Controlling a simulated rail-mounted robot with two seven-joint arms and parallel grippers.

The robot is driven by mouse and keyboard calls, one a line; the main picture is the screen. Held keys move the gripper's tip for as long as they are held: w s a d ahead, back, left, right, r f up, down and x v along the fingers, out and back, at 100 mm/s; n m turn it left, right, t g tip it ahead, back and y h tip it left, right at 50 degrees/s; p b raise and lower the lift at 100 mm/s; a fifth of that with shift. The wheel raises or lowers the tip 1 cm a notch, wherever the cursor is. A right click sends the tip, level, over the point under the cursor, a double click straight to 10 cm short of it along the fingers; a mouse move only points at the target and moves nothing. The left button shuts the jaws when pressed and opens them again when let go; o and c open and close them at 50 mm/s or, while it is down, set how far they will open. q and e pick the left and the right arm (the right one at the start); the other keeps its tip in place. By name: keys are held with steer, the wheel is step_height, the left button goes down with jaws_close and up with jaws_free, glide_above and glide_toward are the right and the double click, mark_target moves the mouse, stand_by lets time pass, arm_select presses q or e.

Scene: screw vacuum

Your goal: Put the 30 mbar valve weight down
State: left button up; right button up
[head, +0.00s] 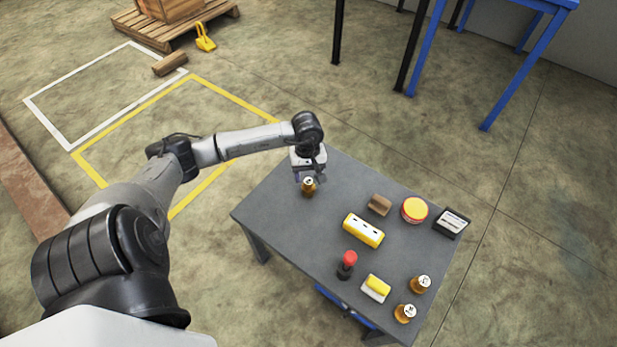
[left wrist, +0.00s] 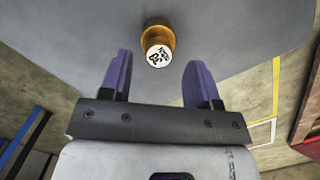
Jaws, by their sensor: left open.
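A brass weight (head: 308,187) with a white marked top stands upright on the grey table (head: 268,208), near its far left end. The same weight (left wrist: 158,46) shows in the left wrist view, beyond the fingertips; its marking is too small to read. My left gripper (head: 308,176) is right by it, and in the left wrist view the gripper (left wrist: 157,75) is open, its purple fingers apart with nothing between them. Two similar brass weights, one (head: 420,284) and another (head: 405,313), stand at the table's near right end. My right gripper is not in view.
The table also holds a yellow box (head: 363,230), a brown block (head: 379,205), a red and yellow round tin (head: 414,210), a dark case (head: 451,223), a red-topped bottle (head: 347,264) and a yellow and white item (head: 376,288). The table's left part around the weight is clear.

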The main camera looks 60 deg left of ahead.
arm_select(q)
step_height(320, 180, up, 7)
steer(key=a+p, duration=0.1)
steer(key=p, duration=0.2)
steer(key=w+d+n+t+h, duration=0.3)
steer(key=d+n+t+h, duration=0.35)
steer(key=d, duration=1.15)
steer(key=w+d+r+n+t+h, duration=0.1)
steer(key=d+r+n+t+h, duration=0.15)
steer(key=r+n+t, duration=0.4)
steer(key=d+r+n+t+h, duration=0.1)
steer(key=d+r+n+t, duration=0.2)
steer(key=n, duration=0.6)
steer(key=s+a+f+n+g+y, duration=0.15)
steer(key=s+f+n+y, duration=0.45)
steer(key=n, duration=0.7)
steer(key=s+a+f+n+g+y, duration=0.1)
steer(key=a+f+n+y, duration=0.15)
steer(key=n+y, duration=0.75)
steer(key=s+d+f+n+g+h, duration=0.2)
steer(key=s+d+f+n+g, duration=0.1)
steer(key=s, duration=0.4)
steer(key=s+d+f+n+g+h, duration=0.2)
steer(key=s+d+f+n+g, duration=0.1)
steer(key=s+n+g, duration=0.3)
steer(key=shift+s+d+f+n+h, duration=0.35)
steer(key=shift+s+f+n, duration=0.2)
steer(key=shift+s+n, duration=0.55)
